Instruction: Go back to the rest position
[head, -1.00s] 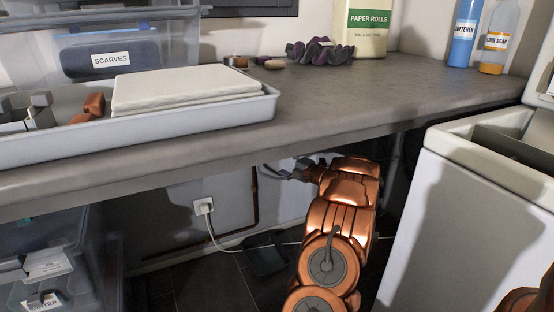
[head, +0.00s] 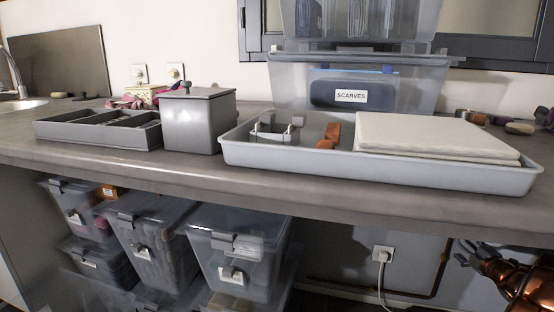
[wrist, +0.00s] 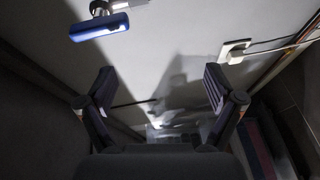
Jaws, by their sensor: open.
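My gripper (head: 468,252) shows at the lower right edge of the head view, below the counter and in front of the wall, at the end of my copper arm. In the wrist view my gripper (wrist: 162,95) has its two fingers wide apart with nothing between them. Beyond the fingers are a pale wall and a white socket with a plug (wrist: 236,50). A blue object (wrist: 100,27) shows at the top of the wrist view; I cannot tell what it is.
The counter (head: 300,190) runs above my gripper. On it stand a light tray (head: 400,176) with a folded white cloth, a grey lidded box (head: 200,122) and a divided organiser (head: 95,132). Clear bins (head: 240,250) are stacked below. A wall socket (head: 382,253) is left of my gripper.

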